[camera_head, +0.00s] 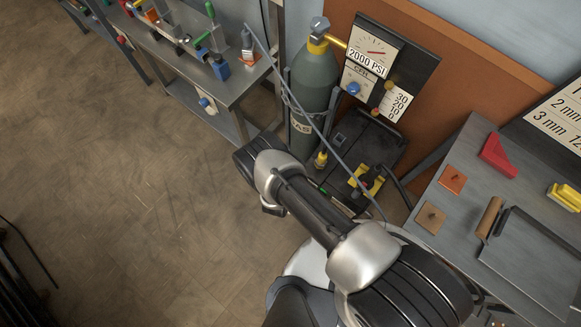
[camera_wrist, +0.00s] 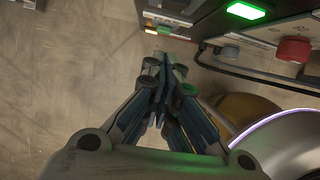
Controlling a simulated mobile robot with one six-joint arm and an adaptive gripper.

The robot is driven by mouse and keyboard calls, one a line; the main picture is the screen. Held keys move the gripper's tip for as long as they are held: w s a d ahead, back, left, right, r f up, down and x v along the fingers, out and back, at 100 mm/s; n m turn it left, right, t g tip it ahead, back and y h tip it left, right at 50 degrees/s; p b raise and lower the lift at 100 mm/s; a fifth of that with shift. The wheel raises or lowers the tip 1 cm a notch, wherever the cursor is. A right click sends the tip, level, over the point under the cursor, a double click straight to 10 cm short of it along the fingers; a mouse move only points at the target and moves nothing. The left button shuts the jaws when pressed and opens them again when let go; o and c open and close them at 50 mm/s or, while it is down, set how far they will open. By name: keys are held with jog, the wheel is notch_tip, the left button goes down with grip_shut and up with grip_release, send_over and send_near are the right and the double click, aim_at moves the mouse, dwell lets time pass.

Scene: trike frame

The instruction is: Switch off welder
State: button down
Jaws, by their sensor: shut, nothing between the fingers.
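The welder (camera_head: 372,140) is a dark box on the floor beside the gas cylinder, partly hidden behind my arm in the head view. In the wrist view, what looks like the welder's edge (camera_wrist: 205,22) is at the top, with a lit green switch (camera_wrist: 245,11) near the top right. A red knob or button (camera_wrist: 294,50) is to the right of the green light. My gripper (camera_wrist: 168,62) is shut and empty, its fingers pointing up the picture toward the welder's lower edge, below and left of the green light. I cannot tell whether they touch it.
A grey gas cylinder (camera_head: 314,85) stands beside the welder, with a gauge panel (camera_head: 385,65) behind. A metal workbench (camera_head: 510,255) is at the right and another table (camera_head: 235,85) at the upper left. Open floor (camera_head: 130,190) lies left.

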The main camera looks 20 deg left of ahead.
jog(key=w, duration=0.1)
jog(key=w+d, duration=0.1)
jog(key=w+b, duration=0.1)
jog(key=w, duration=0.1)
jog(key=shift+d+f, duration=0.2)
jog(key=shift+d, duration=0.1)
jog(key=shift+w+d+r+g+p, duration=0.2)
jog(key=shift+w+g+p, duration=0.25)
jog(key=shift+p, duration=0.25)
jog(key=shift+r+p, duration=0.8)
jog(key=shift+p, duration=0.05)
